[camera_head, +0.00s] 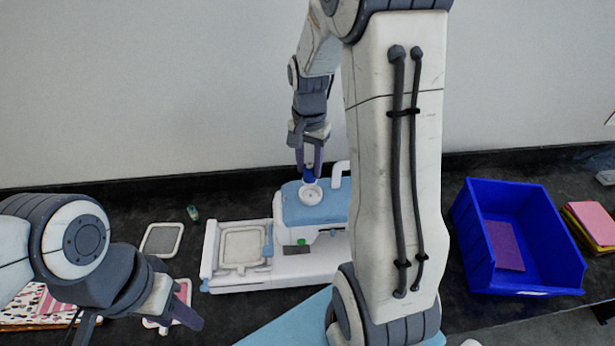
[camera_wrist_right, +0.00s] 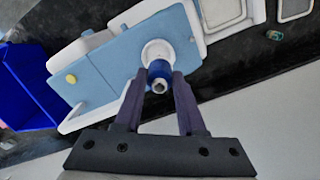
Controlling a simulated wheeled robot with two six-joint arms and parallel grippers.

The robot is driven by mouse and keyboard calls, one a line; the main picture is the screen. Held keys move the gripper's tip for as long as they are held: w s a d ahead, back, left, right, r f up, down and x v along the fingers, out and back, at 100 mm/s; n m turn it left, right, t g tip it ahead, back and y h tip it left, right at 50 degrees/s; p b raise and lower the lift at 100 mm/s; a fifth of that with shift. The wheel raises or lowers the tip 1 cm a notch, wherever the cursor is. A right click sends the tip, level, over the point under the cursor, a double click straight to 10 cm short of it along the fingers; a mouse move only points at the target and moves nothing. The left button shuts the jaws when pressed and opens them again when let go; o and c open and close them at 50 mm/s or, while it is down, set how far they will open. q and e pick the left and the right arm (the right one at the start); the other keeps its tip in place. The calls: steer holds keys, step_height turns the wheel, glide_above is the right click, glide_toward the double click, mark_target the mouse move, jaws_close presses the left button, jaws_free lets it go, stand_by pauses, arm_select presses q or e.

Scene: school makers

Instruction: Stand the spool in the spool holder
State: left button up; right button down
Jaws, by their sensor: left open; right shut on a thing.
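The spool (camera_wrist_right: 158,71) is blue with a pale end. My right gripper (camera_head: 309,168) is shut on it, above the blue-and-white machine. The spool also shows in the head view (camera_head: 308,175) between the fingertips. The spool holder (camera_head: 312,194) is a white round cup on the machine's top; it shows in the right wrist view (camera_wrist_right: 155,48) directly beyond the spool. The spool looks upright over the cup; I cannot tell whether its lower end is inside. My left gripper (camera_head: 140,322) is open and empty at the lower left.
The sewing machine (camera_head: 290,270) has a white hoop frame (camera_head: 243,247) at its left. A second hoop (camera_head: 162,240) and a small green-capped item (camera_head: 193,212) lie left of it. A blue bin (camera_head: 530,265) and coloured sheets (camera_head: 592,225) are at the right. A wall stands behind.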

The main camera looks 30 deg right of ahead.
mark_target(310, 181)
steer(key=shift+d+f, duration=0.2)
steer(key=shift+f, duration=0.25)
step_height(310, 181, down, 4)
steer(key=shift+s+r+p, duration=0.1)
steer(key=shift+p, duration=0.55)
steer(key=shift+f+b, duration=0.3)
steer(key=shift+f, duration=0.25)
steer(key=c, duration=0.5)
jaws_free()
steer(key=shift+r, duration=0.1)
steer(key=shift+r, duration=0.1)
